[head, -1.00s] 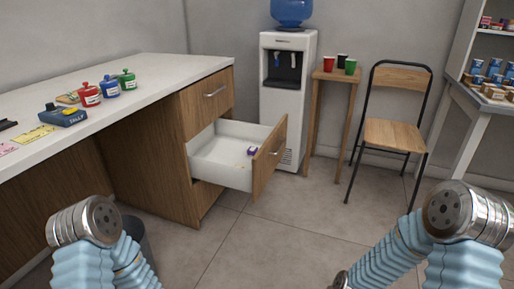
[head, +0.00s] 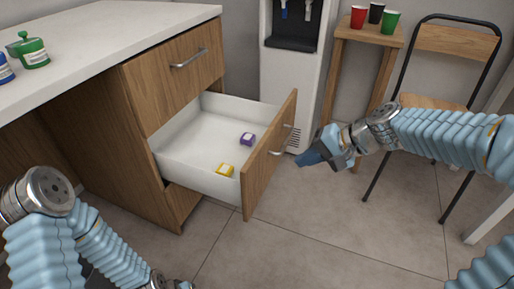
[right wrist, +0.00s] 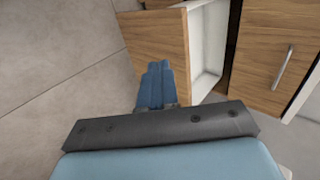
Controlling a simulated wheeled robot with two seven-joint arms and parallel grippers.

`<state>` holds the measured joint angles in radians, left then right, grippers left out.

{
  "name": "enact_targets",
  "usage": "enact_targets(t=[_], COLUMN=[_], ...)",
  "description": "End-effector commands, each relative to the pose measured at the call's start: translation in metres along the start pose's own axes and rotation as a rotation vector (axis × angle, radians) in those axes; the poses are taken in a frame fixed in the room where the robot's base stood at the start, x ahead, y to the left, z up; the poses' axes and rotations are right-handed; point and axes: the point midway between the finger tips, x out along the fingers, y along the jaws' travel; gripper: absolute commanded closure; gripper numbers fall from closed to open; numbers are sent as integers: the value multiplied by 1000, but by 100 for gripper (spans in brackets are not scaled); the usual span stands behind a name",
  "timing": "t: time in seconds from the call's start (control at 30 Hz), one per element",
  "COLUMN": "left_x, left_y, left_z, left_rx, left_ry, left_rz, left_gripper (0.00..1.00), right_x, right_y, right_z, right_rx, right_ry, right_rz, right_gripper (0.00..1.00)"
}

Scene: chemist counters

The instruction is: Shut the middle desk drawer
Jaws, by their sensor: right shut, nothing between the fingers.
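The middle desk drawer (head: 212,137) stands pulled out of the wooden desk, with its white inside showing. Its wooden front (head: 268,165) faces right and carries a metal handle (head: 284,141). A purple box and a yellow box lie in it. My right gripper (head: 303,160) is shut and empty, just right of the drawer front near the handle. In the right wrist view the shut fingers (right wrist: 157,88) point towards the drawer front (right wrist: 157,45); I cannot tell whether they touch it. My left arm is at lower left in the head view; its gripper does not show clearly.
The closed top drawer (head: 180,75) is above. A water cooler (head: 290,75) stands behind the open drawer. A stool (head: 368,33) with cups and a folding chair (head: 455,40) stand at the right. The floor (head: 310,225) in front is clear.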

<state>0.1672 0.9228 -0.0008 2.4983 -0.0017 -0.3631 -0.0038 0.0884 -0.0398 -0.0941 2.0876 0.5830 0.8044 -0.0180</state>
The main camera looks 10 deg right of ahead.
Motion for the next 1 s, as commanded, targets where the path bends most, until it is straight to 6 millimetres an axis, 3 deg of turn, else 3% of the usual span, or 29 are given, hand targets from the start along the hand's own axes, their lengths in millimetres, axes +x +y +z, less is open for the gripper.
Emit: enact_targets(t=[0.1,0.23,0.63,0.8,1.0], left_x=[1,3,14,8,7], left_y=[-1,-2,-8,-6,-5], left_z=[0,0,-1,-2,-1], left_rx=[-1,-2,-5,-5,-4], left_ry=[0,1,4,4,4], left_rz=[-1,-2,-4,-4,-4], left_gripper=[57,57,57,57,57], right_x=[0,16,100,116,125], right_y=[-3,-2,-2,-22,-30], right_z=[1,1,1,1,0], right_rx=[-2,0,-2,-3,-1], right_ry=[0,-3,-3,-2,0], right_rz=[-10,-9,-7,-8,-8], right_gripper=[100,100,100,100,100])
